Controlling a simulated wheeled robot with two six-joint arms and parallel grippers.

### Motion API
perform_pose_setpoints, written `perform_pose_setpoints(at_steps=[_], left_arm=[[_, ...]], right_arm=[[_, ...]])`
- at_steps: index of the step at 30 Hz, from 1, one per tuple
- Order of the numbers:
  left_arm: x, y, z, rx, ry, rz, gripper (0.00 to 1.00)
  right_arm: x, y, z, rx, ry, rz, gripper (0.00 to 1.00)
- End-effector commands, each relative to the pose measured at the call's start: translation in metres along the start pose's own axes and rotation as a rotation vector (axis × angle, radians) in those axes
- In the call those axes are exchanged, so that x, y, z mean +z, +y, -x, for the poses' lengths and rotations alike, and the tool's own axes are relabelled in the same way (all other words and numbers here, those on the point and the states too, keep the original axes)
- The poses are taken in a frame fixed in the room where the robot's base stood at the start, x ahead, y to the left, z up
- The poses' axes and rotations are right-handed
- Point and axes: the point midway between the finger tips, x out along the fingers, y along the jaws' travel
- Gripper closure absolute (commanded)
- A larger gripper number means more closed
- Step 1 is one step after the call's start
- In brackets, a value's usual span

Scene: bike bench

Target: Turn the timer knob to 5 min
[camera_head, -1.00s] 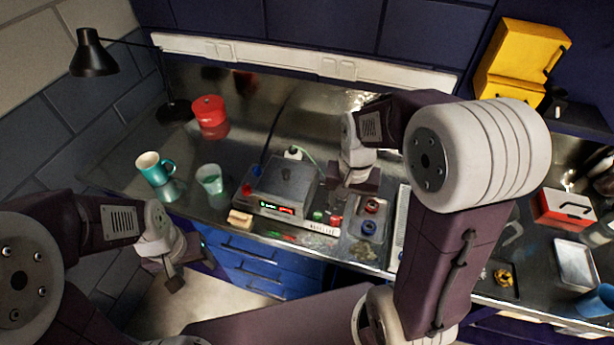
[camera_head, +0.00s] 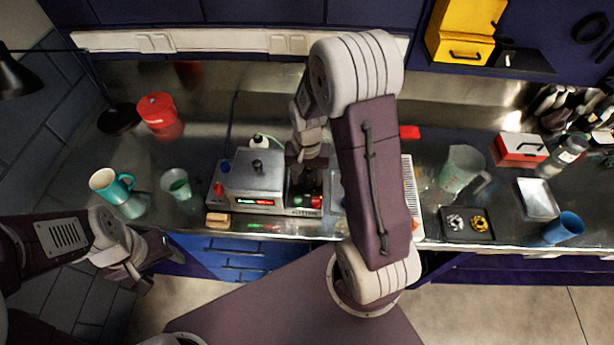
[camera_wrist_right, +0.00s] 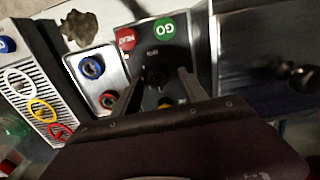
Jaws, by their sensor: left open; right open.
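The bench machine (camera_head: 255,180) is a silver box with a lit red and green display. Its dark control panel (camera_wrist_right: 160,52) fills the middle of the right wrist view, with a green GO button (camera_wrist_right: 164,28) and a red HEAT button (camera_wrist_right: 126,39). A round black knob (camera_wrist_right: 155,76) sits on the panel; its setting is unreadable. My right gripper (camera_wrist_right: 160,88) is open, its fingers on either side of the knob; I cannot tell whether they touch it. In the head view my right gripper (camera_head: 305,165) is over the panel, hiding the knob. My left gripper (camera_head: 140,278) is open and empty, off the bench's front edge.
A teal mug (camera_head: 110,186), a green-tinted cup (camera_head: 176,183) and a red canister (camera_head: 158,110) stand left of the machine. A glass jug (camera_head: 460,170) stands at right.

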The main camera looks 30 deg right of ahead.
Motion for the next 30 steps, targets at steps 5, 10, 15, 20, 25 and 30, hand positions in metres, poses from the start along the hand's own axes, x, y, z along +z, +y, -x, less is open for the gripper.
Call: perform_pose_setpoints(at_steps=[5,10,15,20,25,30], left_arm=[[0.0001,0.0,0.0003,0.0,0.0,0.0,0.42],[0.0001,0.0,0.0002,0.0,0.0,0.0,0.42],[0.0001,0.0,0.0002,0.0,0.0,0.0,0.42],[0.0001,0.0,0.0005,0.0,0.0,0.0,0.42],[-0.0001,0.0001,0.0024,0.0,0.0,0.0,0.42],[-0.0005,0.0001,0.0058,0.0,0.0,0.0,0.42]], right_arm=[[0.0001,0.0001,-0.0035,0.0,0.0,0.0,0.5],[0.0001,0.0001,-0.0033,0.0,0.0,0.0,0.66],[0.0,-0.0001,-0.0032,-0.001,0.001,0.0,1.0],[-0.0002,-0.0001,-0.0029,-0.001,0.001,-0.007,1.0],[-0.0004,-0.0001,-0.0024,-0.001,0.001,-0.054,1.0],[-0.0005,-0.0002,-0.0019,-0.001,0.001,-0.161,1.0]])
